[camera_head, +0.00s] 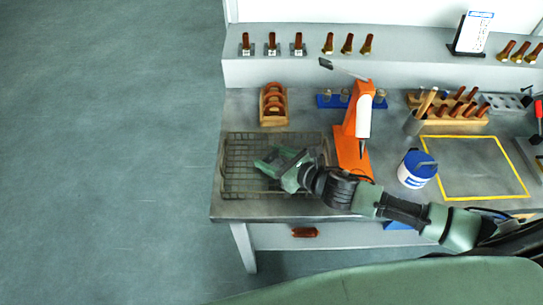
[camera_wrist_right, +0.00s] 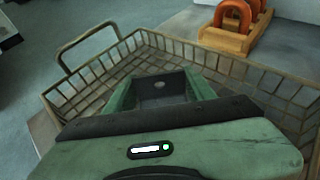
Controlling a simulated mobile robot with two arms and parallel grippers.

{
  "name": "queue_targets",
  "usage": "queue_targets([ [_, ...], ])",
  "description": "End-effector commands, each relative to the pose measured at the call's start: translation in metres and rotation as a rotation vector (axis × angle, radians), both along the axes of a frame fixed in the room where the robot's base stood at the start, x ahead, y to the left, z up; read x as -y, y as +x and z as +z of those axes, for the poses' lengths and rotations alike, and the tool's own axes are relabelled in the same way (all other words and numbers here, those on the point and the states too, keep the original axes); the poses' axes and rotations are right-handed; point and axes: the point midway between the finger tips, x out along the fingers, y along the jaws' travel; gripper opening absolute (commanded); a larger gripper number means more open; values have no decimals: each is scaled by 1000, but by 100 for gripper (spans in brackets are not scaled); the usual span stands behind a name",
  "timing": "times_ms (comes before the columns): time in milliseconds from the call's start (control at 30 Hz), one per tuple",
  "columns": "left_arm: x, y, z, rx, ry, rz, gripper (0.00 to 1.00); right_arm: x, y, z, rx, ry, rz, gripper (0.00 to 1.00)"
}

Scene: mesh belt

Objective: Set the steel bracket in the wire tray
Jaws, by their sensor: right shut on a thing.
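The wire tray (camera_head: 232,180) is a rectangular mesh basket on the left end of the workbench. My right gripper (camera_head: 276,163) reaches over the tray from the right, with its fingers above the tray's middle. In the right wrist view the green fingers are shut on the steel bracket (camera_wrist_right: 160,86), a dark grey piece with a small hole. The tray's mesh walls (camera_wrist_right: 90,95) surround it in that view. I cannot tell whether the bracket touches the tray floor. The bracket is not clear in the head view. My left gripper is not in view.
An orange press (camera_head: 352,150) stands just right of the tray. A wooden holder with orange-brown rings (camera_head: 273,120) sits behind the tray. A blue-and-white tub (camera_head: 416,170) stands near my right arm. The yellow-outlined area (camera_head: 470,165) is clear.

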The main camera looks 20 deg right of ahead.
Motion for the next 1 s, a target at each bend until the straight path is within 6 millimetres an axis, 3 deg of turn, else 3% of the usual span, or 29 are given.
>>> queue_targets([
  [33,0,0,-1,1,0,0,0,0,0,-2,0,0,0,57],
  [100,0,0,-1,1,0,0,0,0,0,-1,0,0,0,76],
  [500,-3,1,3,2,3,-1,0,0,-1,4,0,-1,0,76],
  [1000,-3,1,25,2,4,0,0,40,-75,37,-3,-2,2,76],
])
